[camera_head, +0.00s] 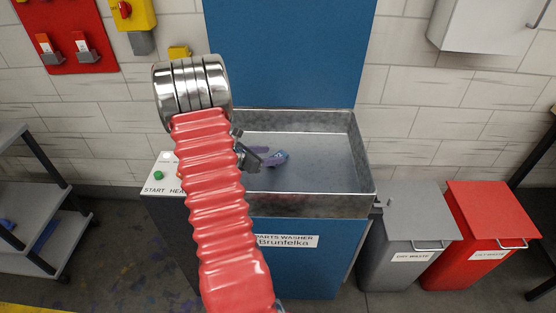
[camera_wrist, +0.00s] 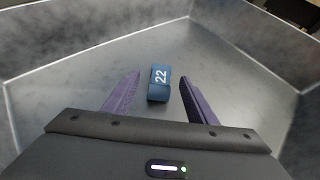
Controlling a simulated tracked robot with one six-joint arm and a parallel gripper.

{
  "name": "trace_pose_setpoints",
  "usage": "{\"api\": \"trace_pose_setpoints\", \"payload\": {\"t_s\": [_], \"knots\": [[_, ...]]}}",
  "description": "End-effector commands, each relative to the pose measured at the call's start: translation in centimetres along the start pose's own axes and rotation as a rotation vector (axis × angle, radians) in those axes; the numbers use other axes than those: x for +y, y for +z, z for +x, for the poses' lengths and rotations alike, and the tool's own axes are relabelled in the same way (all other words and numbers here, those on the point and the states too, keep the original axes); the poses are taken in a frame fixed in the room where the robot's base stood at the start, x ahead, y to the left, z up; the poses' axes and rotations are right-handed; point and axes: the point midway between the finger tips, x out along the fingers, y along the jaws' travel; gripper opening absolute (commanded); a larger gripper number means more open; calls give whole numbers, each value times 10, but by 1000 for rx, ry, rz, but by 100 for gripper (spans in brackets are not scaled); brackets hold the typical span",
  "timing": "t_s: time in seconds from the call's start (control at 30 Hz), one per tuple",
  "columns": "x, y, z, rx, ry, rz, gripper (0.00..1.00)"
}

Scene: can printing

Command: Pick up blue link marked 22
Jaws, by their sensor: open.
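The blue link marked 22 (camera_wrist: 159,84) lies on the floor of the metal basin of the parts washer (camera_wrist: 120,65). Its white number shows clearly in the wrist view. My gripper (camera_wrist: 160,80) is open, with one purple finger on each side of the link and clear space between each finger and it. In the head view the link (camera_head: 279,158) shows as a small blue shape just beyond my gripper (camera_head: 268,156). Part of it is hidden there. I cannot tell how high the fingertips are above the basin floor.
The basin walls (camera_head: 367,178) rise on all sides, and the raised blue lid (camera_head: 290,50) stands behind. The rest of the basin floor looks clear. A grey bin (camera_head: 408,230) and a red bin (camera_head: 487,230) stand to the right. A grey shelf (camera_head: 45,220) is at left.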

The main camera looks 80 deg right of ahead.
Motion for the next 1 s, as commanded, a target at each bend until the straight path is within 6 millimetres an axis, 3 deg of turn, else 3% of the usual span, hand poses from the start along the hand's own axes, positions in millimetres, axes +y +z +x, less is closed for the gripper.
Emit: {"api": "trace_pose_setpoints", "payload": {"t_s": [0.37, 0.73, 1.0], "knots": [[0, -1, 4, 0, -1, 0, 52], [-3, -6, 47, 1, -1, 0, 52], [-2, -6, 53, 0, 1, 0, 52]]}}
